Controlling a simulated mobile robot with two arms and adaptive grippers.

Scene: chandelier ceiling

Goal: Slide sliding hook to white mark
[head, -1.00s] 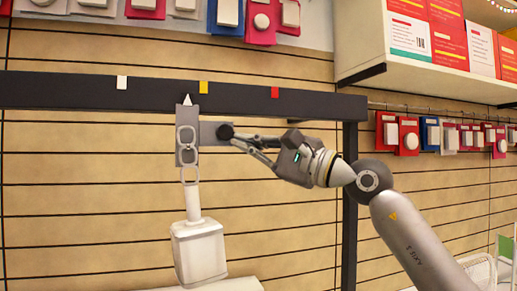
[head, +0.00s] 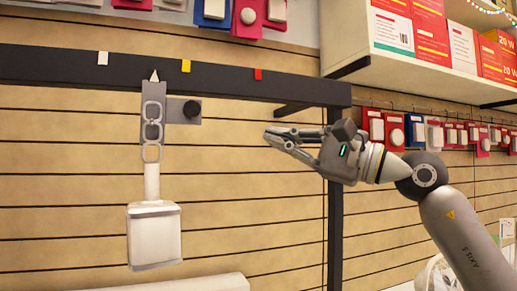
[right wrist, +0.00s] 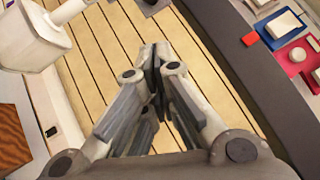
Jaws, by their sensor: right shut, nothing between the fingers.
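The sliding hook (head: 153,118) hangs from the dark rail (head: 225,79) in the head view. It is a grey plate with a white pointer on top, a side tab with a black knob (head: 192,109), and chain links below. The pointer stands between the white mark (head: 103,58) and the yellow mark (head: 186,66), closer to the yellow. A white lamp (head: 154,235) hangs from the chain; it also shows in the right wrist view (right wrist: 30,35). My right gripper (head: 272,137) is shut and empty, to the right of the knob and apart from it. My left gripper is not in view.
A red mark (head: 258,74) sits farther right on the rail. A dark post (head: 335,200) stands below the rail's right end, by my right gripper. A shelf with boxes (head: 420,30) is at upper right. Slatted wall (head: 80,180) lies behind.

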